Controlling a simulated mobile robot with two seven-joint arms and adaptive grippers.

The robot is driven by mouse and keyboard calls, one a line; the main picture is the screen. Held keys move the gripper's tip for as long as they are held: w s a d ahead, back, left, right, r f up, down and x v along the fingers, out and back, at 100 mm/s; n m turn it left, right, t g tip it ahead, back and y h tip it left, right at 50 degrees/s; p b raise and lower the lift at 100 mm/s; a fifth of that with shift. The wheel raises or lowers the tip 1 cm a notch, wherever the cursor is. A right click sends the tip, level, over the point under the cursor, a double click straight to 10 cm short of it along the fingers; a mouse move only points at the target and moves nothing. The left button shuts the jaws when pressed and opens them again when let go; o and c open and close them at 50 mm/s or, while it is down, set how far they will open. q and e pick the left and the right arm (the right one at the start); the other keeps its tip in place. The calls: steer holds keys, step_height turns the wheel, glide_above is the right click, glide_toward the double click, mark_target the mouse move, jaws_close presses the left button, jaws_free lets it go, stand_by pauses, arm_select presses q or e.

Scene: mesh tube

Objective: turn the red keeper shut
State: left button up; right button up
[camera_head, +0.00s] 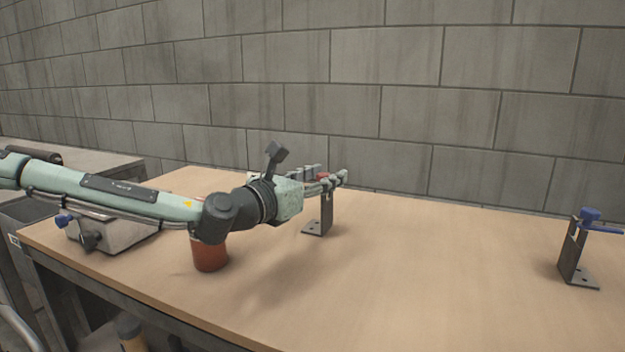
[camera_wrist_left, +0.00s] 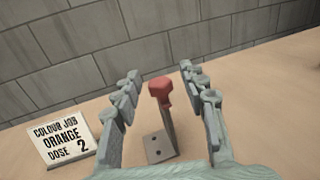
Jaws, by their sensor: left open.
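The red keeper (camera_head: 322,176) sits on top of an upright dark metal bracket (camera_head: 327,212) at the back middle of the table, partly hidden by my left gripper. In the left wrist view the red keeper (camera_wrist_left: 161,90) stands between the two fingers, with its bracket (camera_wrist_left: 160,143) below. My left gripper (camera_head: 341,179) is open around the keeper; in the left wrist view the fingers (camera_wrist_left: 160,74) show gaps on both sides of it. Whether the keeper is turned open or shut is hard to tell. My right gripper is not in view.
A blue keeper (camera_head: 592,216) on a similar bracket (camera_head: 572,255) stands at the right. A reddish-brown cylinder (camera_head: 210,257) stands under my left arm. A metal box (camera_head: 120,233) with a blue knob is at left. A white sign (camera_wrist_left: 66,138) reads "COLOUR JOB ORANGE DOSE 2". The table's middle is clear.

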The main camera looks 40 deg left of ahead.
arm_select(q)
steer(key=s, duration=0.7)
steer(key=shift+a, duration=0.2)
steer(key=shift+s, duration=0.1)
stand_by(0.3)
